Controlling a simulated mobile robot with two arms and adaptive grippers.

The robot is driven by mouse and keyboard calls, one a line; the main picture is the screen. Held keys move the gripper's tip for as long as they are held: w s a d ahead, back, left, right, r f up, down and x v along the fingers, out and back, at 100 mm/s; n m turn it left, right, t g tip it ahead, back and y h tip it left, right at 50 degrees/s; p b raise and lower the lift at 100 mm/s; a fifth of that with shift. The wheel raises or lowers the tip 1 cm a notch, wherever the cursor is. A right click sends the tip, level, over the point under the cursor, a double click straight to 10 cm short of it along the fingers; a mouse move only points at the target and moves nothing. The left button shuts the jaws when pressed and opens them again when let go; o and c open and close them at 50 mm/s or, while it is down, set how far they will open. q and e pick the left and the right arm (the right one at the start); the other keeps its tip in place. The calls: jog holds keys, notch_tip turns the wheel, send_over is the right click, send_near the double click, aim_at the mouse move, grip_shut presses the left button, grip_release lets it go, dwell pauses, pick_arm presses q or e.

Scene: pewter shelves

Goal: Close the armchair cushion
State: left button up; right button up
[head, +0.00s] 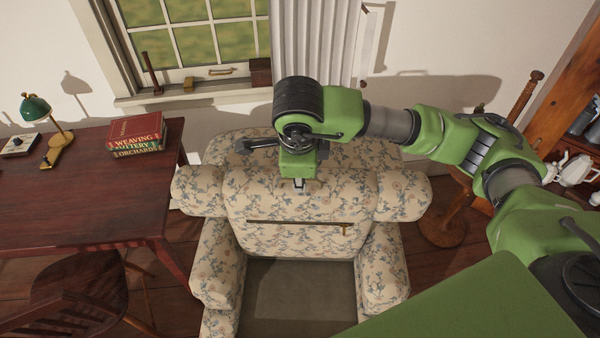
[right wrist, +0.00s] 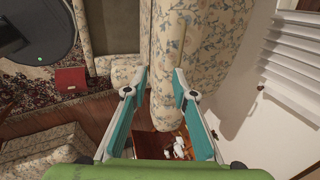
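The armchair (head: 222,258) has cream floral upholstery and faces the camera in the head view. Its cushion (head: 265,210) stands raised against the backrest, with a dark strip and small tan tab across its face. The dark seat base (head: 300,300) lies exposed below. My right gripper (head: 298,187) points down at the upper part of the cushion; its wrist hides part of the backrest. In the right wrist view, its teal fingers (right wrist: 160,75) are apart, with floral upholstery (right wrist: 205,50) in front of and between them. I cannot tell whether they touch it. My left gripper is not in view.
A dark wooden desk (head: 80,205) with books (head: 137,133) and a green lamp (head: 36,107) stands left, with a wooden chair (head: 75,295) before it. A window (head: 195,45) is behind. A wooden stand (head: 445,228) and shelf (head: 570,100) are right.

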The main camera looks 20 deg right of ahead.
jog(key=shift+b, duration=0.4)
jog(key=v, duration=1.2)
jog(key=shift+c, duration=0.4)
